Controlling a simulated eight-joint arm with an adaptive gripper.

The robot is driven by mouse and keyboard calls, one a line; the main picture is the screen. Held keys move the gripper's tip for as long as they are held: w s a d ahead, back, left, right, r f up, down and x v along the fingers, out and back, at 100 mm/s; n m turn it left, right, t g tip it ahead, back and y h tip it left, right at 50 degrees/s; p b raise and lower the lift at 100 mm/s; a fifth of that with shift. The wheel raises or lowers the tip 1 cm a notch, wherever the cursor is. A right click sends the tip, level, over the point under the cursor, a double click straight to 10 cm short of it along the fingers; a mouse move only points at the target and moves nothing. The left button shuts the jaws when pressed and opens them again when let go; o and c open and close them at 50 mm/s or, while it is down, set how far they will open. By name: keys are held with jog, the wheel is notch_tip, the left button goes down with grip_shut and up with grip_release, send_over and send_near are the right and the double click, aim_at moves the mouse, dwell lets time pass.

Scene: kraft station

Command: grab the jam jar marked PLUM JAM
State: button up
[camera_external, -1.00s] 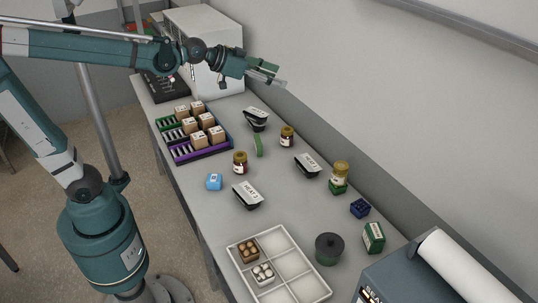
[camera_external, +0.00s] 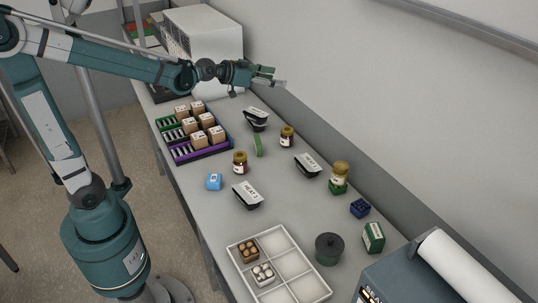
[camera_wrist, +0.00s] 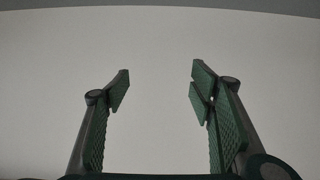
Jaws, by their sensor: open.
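Three jars show in the external view, too small for me to read their labels, so I cannot tell which is marked PLUM JAM. One dark jar with a brown lid (camera_external: 240,163) stands near the table's front middle. Another dark jar (camera_external: 287,136) stands farther back, near the wall. A yellowish jar (camera_external: 341,172) stands on a green block (camera_external: 338,187) at the right. My gripper (camera_external: 277,77) is in the air above the far part of the table, away from all the jars. In the wrist view my gripper (camera_wrist: 158,85) is open and empty, facing a plain wall.
Black labelled trays (camera_external: 248,195), (camera_external: 307,166) and (camera_external: 256,119) lie among the jars. A rack with small boxes (camera_external: 205,152) is at the left. A white divided tray (camera_external: 300,262), a dark pot (camera_external: 329,248) and a grey machine (camera_external: 400,279) are at the near end.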

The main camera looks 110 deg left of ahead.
send_near(286, 129)
jog(key=shift+w+a+f, duration=0.35)
jog(key=shift+w+f, duration=0.05)
jog(key=shift+w, duration=0.15)
jog(key=shift+w+a+f, duration=0.3)
jog(key=shift+w+f, duration=0.05)
jog(key=shift+w, duration=0.2)
jog(key=shift+x, duration=1.3)
jog(key=shift+b+x, duration=0.85)
jog(key=shift+x, duration=1.75)
jog(key=shift+a+r, duration=0.2)
jog(key=c, duration=1.2)
